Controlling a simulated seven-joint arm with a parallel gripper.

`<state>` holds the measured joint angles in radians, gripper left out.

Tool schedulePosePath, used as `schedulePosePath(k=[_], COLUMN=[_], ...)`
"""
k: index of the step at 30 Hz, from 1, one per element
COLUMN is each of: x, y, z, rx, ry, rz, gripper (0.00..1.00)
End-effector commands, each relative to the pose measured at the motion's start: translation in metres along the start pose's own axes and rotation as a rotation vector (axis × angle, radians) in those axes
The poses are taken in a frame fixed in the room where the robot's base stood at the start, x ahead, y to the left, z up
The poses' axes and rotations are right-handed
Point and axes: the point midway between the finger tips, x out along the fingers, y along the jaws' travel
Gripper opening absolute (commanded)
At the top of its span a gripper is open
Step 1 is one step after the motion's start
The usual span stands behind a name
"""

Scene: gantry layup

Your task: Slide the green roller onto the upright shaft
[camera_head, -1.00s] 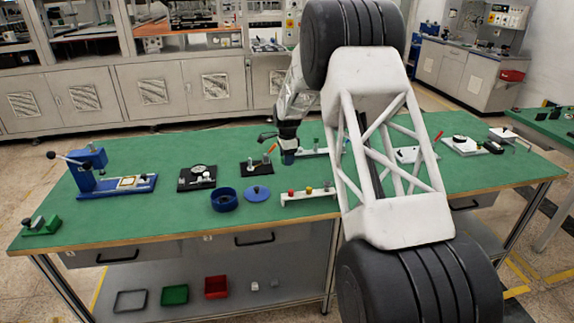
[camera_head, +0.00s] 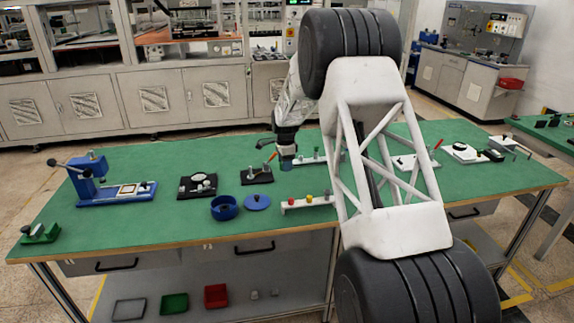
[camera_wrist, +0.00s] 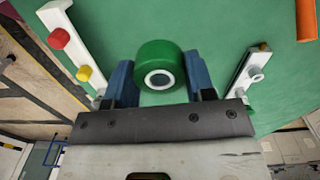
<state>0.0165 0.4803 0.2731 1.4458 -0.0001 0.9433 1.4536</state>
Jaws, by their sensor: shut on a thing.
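My gripper (camera_wrist: 158,80) is shut on the green roller (camera_wrist: 158,52), with one blue finger on each side. The roller's pale ring and dark central hole face the wrist camera. In the head view my gripper (camera_head: 287,163) is over the middle of the green bench, and the roller cannot be made out there. A white rail (camera_wrist: 240,80) with a grey round-topped part (camera_wrist: 256,76) lies right of the roller in the wrist view. I cannot tell whether that part is the upright shaft. My arm hides some of the bench in the head view.
A white rail with coloured knobs (camera_head: 307,203) lies near the front edge. A blue bowl (camera_head: 225,207), blue disc (camera_head: 257,202) and black stand (camera_head: 257,176) are left of my gripper. A blue press (camera_head: 95,182) stands further left.

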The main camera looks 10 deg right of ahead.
Motion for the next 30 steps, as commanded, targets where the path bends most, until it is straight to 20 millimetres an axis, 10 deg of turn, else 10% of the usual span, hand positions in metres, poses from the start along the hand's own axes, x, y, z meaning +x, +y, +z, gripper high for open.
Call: schedulePosePath(k=[30], x=[-0.031], y=[-0.107], z=[0.111], rx=[-0.086], ry=[0.0], rz=[-0.001], gripper=[0.26])
